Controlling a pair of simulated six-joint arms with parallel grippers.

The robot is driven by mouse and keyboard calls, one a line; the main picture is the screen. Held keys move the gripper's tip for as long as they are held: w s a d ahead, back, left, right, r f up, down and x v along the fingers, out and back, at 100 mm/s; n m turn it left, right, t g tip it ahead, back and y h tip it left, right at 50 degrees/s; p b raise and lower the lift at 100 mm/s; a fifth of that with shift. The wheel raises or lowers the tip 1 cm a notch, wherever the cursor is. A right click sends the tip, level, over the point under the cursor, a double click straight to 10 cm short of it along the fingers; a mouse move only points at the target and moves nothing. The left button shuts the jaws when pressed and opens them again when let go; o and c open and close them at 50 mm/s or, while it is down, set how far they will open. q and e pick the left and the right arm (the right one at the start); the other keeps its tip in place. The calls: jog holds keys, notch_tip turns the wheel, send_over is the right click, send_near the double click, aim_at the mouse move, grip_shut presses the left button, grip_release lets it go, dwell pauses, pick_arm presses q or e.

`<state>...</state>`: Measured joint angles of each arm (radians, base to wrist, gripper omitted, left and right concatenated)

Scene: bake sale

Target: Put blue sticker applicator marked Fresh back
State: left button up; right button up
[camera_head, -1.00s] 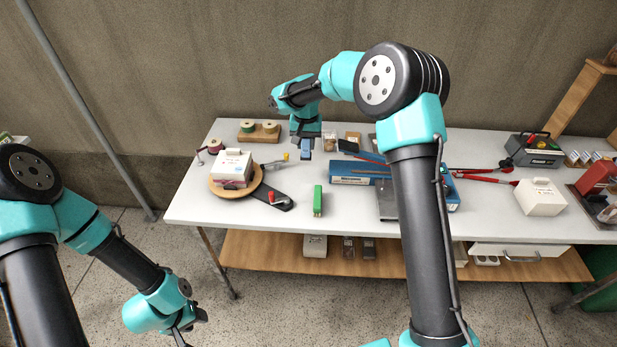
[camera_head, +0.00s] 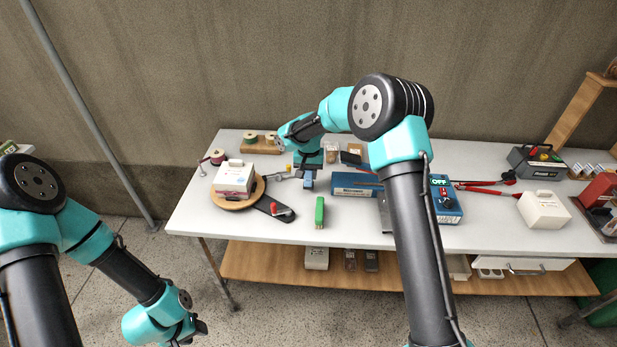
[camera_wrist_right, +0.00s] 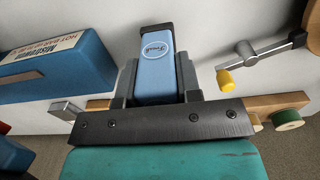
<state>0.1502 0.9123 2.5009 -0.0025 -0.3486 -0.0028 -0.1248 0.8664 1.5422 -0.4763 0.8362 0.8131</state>
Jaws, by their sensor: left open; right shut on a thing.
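The blue sticker applicator (camera_wrist_right: 157,62) marked Fresh is between the fingers of my right gripper (camera_wrist_right: 157,80), which is shut on it. In the head view the applicator (camera_head: 308,175) shows small and blue under my right gripper (camera_head: 308,170), over the table between the round board and the blue box. I cannot tell whether it touches the tabletop. A green applicator-like block (camera_head: 320,212) stands near the table's front edge. My left gripper (camera_head: 196,332) is open and empty, low at the left, off the table.
A white box (camera_head: 233,175) sits on a round wooden board (camera_head: 228,203) at left. The blue hot-bar box (camera_wrist_right: 50,68) lies beside my right gripper. A yellow-tipped crank (camera_wrist_right: 226,78) is on its other side. A wooden spool stand (camera_head: 262,147) is at the back.

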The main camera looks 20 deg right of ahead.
jog(key=shift+f, duration=0.9)
jog(key=o, duration=0.9)
jog(key=shift+f, duration=0.15)
notch_tip(320, 180, up, 12)
jog(key=shift+r, duration=0.2)
